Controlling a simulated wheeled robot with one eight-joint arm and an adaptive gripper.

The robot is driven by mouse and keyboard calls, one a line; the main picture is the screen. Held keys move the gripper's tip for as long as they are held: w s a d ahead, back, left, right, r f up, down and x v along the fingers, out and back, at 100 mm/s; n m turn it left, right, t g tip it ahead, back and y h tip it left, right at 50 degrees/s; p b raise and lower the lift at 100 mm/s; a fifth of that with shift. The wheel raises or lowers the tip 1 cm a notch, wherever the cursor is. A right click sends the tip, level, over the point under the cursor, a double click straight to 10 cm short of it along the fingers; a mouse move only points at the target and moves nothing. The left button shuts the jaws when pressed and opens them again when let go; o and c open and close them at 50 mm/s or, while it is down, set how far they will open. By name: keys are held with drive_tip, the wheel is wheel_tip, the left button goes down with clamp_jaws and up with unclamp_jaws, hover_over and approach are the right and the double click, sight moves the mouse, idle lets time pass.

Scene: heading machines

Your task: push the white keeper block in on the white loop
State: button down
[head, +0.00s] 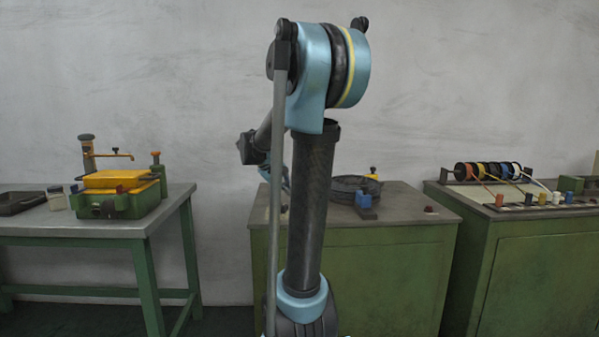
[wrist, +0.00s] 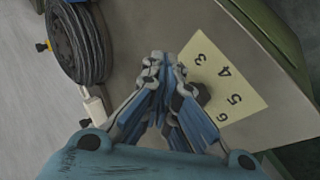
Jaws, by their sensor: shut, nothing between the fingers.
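A small white block (head: 556,198) stands in a row of coloured blocks on the right bench in the head view. A pale strand (head: 537,184) runs from the spools down towards that row; I cannot tell whether it is the white loop or how far in the block sits. In the wrist view my gripper (wrist: 162,66) is shut and empty, above the middle bench top beside a numbered card. A white piece (wrist: 95,108) lies by a dark coil there; I cannot tell what it is. In the head view my arm mostly hides the gripper.
The dark coil (head: 352,186) and a blue block (head: 364,200) are on the middle bench (head: 420,228). The right bench bears a rack of coloured spools (head: 487,171). A yellow and green machine (head: 117,193) stands on the left table. A gap separates the left table and middle bench.

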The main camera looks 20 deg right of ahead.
drive_tip(key=w+d+r+h, duration=0.2)
drive_tip(key=w, duration=0.8)
drive_tip(key=w+d+r+h, duration=0.2)
drive_tip(key=w+h, duration=0.1)
drive_tip(key=w, duration=0.7)
drive_tip(key=w+f+t+h, duration=0.1)
drive_tip(key=w+f+h, duration=0.1)
drive_tip(key=w, duration=0.7)
drive_tip(key=w+f+h, duration=0.2)
drive_tip(key=w+h, duration=0.1)
drive_tip(key=w, duration=0.7)
drive_tip(key=d, duration=1.2)
drive_tip(key=shift+s+d+n, duration=0.25)
drive_tip(key=shift+d+n, duration=0.15)
